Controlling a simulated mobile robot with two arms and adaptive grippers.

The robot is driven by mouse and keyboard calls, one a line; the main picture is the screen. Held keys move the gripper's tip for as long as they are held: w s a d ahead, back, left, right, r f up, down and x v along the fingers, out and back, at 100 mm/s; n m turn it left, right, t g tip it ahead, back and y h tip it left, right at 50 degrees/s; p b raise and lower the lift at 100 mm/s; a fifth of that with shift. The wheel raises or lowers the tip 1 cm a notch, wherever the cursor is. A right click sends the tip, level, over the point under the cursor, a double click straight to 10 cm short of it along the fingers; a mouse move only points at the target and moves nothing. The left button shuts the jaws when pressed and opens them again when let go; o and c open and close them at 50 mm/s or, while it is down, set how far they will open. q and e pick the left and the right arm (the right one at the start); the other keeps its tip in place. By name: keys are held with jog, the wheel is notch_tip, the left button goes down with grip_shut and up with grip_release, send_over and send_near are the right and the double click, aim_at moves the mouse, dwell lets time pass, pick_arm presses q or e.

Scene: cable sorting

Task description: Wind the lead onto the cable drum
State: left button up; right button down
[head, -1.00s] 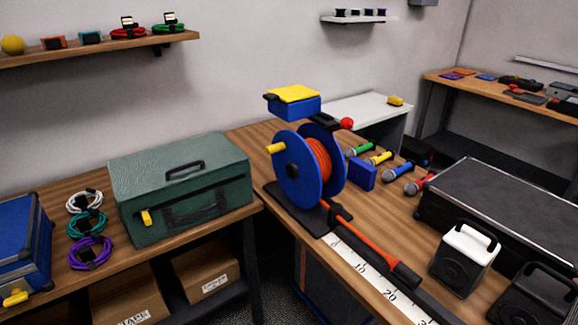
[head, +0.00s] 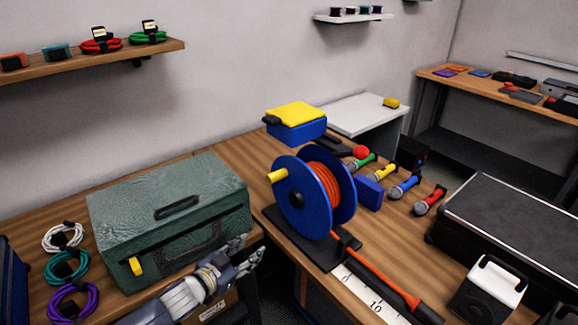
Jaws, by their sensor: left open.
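The cable drum (head: 303,200) has blue flanges and stands upright on a black base on the wooden bench. Orange cable (head: 328,185) is wound around its core. A yellow crank handle (head: 277,176) sticks out from its left flange. The orange lead (head: 374,264) runs from the drum's foot toward the lower right, beside a white measuring strip (head: 372,297). A dark end piece (head: 424,312) is on the lead near the bottom edge. My left gripper (head: 254,257) is open and empty, in front of the green case and left of the drum, apart from both. My right gripper is not visible.
The green case (head: 135,215) stands left of the drum. A blue box with a yellow top (head: 295,115) is behind it. Several microphones (head: 405,187) and a large black case (head: 520,222) are to the right. Coiled cables (head: 65,268) lie at the far left.

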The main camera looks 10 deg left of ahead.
pick_arm(q)
notch_tip(320, 180, up, 8)
jog(key=w+m+h, duration=0.2)
jog(key=w+h, duration=0.1)
jog(key=m+h, duration=0.3)
jog(key=h, duration=0.1)
send_near(286, 172)
jog(key=shift+y, duration=0.3)
jog(key=p+x, duration=0.1)
jog(key=x, duration=0.2)
jog(key=p+x, duration=0.2)
jog(key=x, duration=0.2)
jog(key=shift+w+a+f, duration=0.15)
jog(key=shift+w+f, duration=0.05)
jog(key=shift+w, duration=0.15)
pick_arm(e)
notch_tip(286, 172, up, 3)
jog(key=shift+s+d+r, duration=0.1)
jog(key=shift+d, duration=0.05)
pick_arm(q)
grip_shut()
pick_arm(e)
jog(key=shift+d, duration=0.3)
